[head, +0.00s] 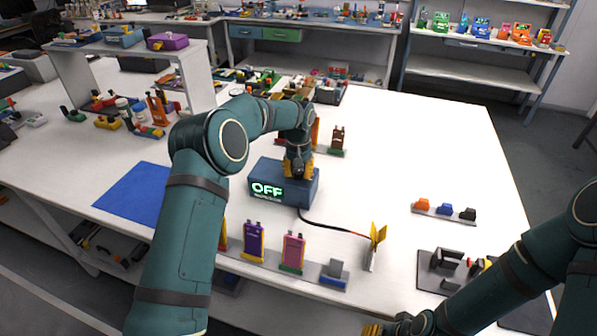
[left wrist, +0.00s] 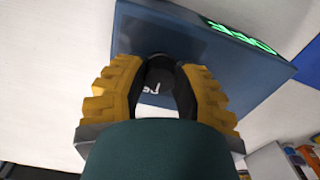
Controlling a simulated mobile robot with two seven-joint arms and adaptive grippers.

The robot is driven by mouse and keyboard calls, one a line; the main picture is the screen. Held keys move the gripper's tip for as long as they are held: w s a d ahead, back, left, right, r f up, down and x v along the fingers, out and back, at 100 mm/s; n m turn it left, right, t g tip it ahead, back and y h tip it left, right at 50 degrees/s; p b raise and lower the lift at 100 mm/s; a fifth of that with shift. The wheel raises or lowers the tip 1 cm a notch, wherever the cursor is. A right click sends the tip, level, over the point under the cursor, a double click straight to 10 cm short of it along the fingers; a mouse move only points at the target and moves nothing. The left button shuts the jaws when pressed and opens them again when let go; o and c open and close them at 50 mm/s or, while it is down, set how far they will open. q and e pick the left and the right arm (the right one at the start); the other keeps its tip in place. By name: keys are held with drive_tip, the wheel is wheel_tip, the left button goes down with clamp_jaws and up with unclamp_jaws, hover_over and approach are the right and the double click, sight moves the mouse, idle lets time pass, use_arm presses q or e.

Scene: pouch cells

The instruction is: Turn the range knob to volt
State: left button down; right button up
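The blue meter box (head: 283,187) stands on the white table, and its green display reads OFF. My left gripper (head: 298,168) points down at the meter's top right part and hides the knob in the head view. In the left wrist view, the dark round range knob (left wrist: 160,74) sits between the fingertips of my left gripper (left wrist: 163,70). The dark finger pads appear to touch it on both sides. A white marking shows beside the knob, too small to read. My right gripper (head: 388,329) is at the bottom edge, mostly cut off.
A black cable runs from the meter to a yellow clip stand (head: 374,248). A row of pouch cells (head: 292,252) stands in front of the meter. A blue mat (head: 137,193) lies at left, and a dark fixture (head: 447,270) at right.

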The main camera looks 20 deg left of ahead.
use_arm(q)
drive_tip(key=shift+m, duration=0.3)
drive_tip(key=shift+r+m+p, duration=0.1)
drive_tip(key=shift+m+p, duration=0.4)
drive_tip(key=shift+p, duration=0.1)
drive_tip(key=shift+m+p, duration=0.4)
drive_tip(key=shift+m, duration=0.4)
drive_tip(key=m+p, duration=0.1)
drive_tip(key=m, duration=0.2)
drive_tip(key=shift+d+m+p, duration=0.1)
drive_tip(key=shift+m+p, duration=0.25)
drive_tip(key=shift+m, duration=0.85)
drive_tip(key=c, duration=0.7)
unclamp_jaws()
